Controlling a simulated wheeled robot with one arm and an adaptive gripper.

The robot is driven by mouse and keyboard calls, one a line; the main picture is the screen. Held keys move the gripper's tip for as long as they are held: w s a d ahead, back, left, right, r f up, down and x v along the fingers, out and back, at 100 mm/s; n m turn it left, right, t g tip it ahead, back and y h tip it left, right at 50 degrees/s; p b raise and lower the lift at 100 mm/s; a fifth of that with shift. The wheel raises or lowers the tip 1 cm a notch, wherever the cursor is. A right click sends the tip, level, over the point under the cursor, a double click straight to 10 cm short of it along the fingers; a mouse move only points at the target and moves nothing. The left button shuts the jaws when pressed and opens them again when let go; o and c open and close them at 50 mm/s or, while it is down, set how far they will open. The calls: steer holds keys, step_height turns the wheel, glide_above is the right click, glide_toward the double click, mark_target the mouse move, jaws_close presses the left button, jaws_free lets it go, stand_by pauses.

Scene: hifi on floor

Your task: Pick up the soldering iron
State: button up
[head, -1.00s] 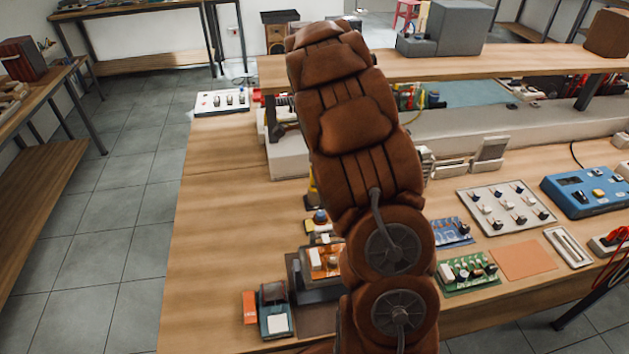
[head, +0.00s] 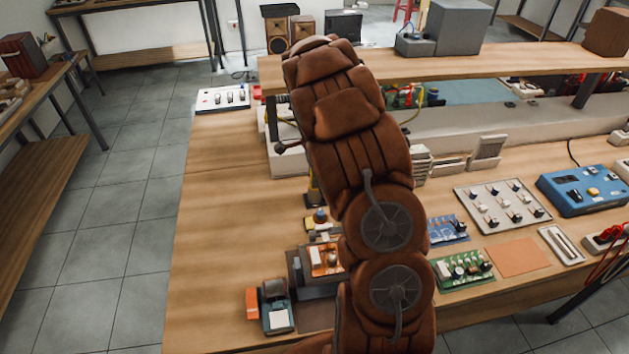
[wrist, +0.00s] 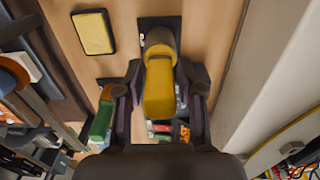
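In the wrist view a thick yellow handle (wrist: 159,92), which I take to be the soldering iron, points toward the camera. Its far end meets a tan rounded part above a dark base (wrist: 147,22) on the wooden bench. My gripper (wrist: 160,78) is open, with one dark finger on each side of the handle. I cannot tell whether either finger touches it. In the head view my brown arm covers the gripper and most of this spot.
A yellow pad (wrist: 93,32) lies beside the base on the bench. Circuit boards (head: 463,270), a component tray (head: 502,206) and a blue instrument (head: 586,190) stand right of my arm. A raised shelf (head: 480,65) runs along the back.

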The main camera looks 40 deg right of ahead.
jaws_close()
steer(key=shift+r, duration=0.1)
step_height(320, 180, up, 10)
steer(key=b, duration=0.3)
stand_by(0.3)
